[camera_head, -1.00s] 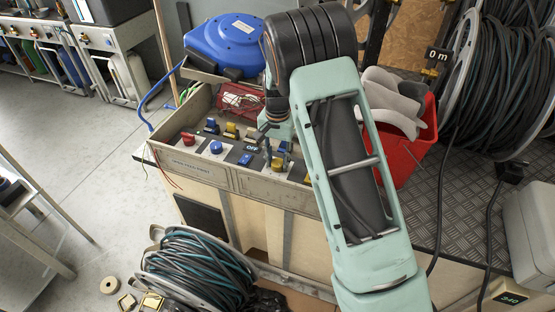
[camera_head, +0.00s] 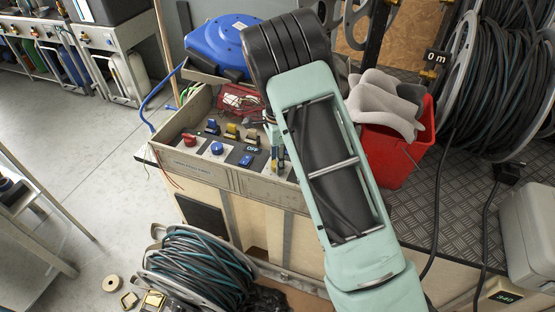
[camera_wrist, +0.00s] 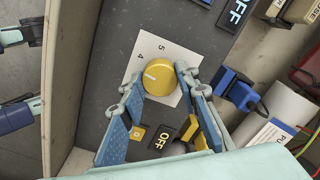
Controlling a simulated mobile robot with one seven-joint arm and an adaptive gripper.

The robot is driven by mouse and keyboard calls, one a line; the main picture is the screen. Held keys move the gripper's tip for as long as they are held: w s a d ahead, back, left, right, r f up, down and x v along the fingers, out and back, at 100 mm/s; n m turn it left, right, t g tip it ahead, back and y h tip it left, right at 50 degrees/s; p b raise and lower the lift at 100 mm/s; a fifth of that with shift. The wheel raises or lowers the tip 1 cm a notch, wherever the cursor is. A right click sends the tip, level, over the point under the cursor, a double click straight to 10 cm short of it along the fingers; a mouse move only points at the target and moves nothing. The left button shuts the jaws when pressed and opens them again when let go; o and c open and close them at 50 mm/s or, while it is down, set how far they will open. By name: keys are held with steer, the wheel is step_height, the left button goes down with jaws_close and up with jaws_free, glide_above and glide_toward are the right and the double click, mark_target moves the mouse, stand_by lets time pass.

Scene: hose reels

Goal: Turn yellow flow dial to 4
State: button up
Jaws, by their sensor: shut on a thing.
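In the wrist view the yellow flow dial (camera_wrist: 157,77) is a round knob on a pale square scale plate (camera_wrist: 172,58). The figures 4 and 5 show beside it, and a white pointer mark on the knob points left, below the 4. The rest of the scale is hidden. My gripper (camera_wrist: 160,86) has its blue fingers on both sides of the knob and is shut on it. In the head view my arm hides the dial and most of the gripper.
The panel carries OFF switches, a yellow one (camera_wrist: 137,132) and a blue one (camera_wrist: 238,88). In the head view a red knob (camera_head: 189,139) and a blue knob (camera_head: 217,148) stand left of my arm. A red bucket (camera_head: 400,155) stands right.

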steer(key=shift+m, duration=1.2)
steer(key=shift+p, duration=0.3)
steer(key=o, duration=1.2)
steer(key=shift+c, duration=0.2)
step_height(320, 180, up, 12)
steer(key=shift+r, duration=0.1)
